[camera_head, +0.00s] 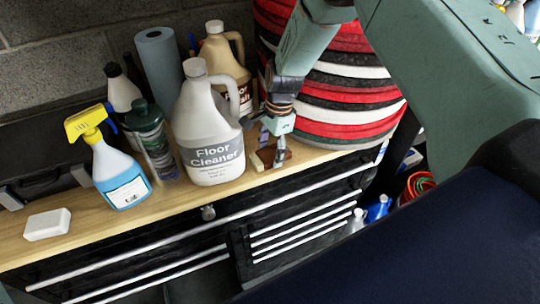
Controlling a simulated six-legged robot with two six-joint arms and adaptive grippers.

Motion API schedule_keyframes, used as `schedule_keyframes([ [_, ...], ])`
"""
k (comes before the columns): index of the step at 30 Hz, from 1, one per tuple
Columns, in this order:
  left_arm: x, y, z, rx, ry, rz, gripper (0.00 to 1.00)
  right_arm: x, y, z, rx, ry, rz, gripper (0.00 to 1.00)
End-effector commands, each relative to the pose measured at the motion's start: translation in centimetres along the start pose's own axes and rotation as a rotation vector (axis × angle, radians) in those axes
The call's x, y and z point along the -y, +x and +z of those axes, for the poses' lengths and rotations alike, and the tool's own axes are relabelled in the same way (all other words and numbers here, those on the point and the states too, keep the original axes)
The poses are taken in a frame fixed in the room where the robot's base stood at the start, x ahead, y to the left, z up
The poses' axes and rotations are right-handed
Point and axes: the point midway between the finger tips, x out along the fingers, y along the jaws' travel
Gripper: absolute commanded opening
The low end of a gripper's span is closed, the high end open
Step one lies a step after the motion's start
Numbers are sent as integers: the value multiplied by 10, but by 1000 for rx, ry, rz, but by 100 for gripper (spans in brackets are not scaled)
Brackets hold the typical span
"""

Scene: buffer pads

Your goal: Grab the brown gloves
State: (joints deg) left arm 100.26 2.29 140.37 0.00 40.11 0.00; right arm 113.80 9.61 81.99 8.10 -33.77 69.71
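A small brown item (266,158), which looks like the brown gloves, lies on the wooden top right of the Floor Cleaner jug. My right gripper (274,147) points down directly over it, with the fingertips at or very close to it. The gripper partly covers the item. The fingers are too small and overlapped to tell whether they are closed on it. My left gripper is not in view.
The white Floor Cleaner jug (208,130) stands close left of the gripper. A stack of red, black and white pads (345,105) rises behind it. A spray bottle (118,172), a dark green bottle (152,142) and a white block (47,224) sit further left on the wooden top (180,203).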

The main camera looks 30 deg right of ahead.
Motion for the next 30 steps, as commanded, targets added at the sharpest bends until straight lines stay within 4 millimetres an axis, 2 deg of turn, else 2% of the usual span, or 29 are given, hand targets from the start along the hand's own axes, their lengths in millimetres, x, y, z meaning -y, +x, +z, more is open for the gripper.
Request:
schedule_keyframes([
  [1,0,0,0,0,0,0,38,0,0,0,0,0,0,53],
  [12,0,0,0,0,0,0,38,0,0,0,0,0,0,23],
  [20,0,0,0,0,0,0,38,0,-1,0,0,0,-1,23],
  [26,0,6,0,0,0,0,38,-4,-9,2,0,0,-2,23],
  [30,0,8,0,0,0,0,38,-3,-33,5,0,-1,-5,23],
])
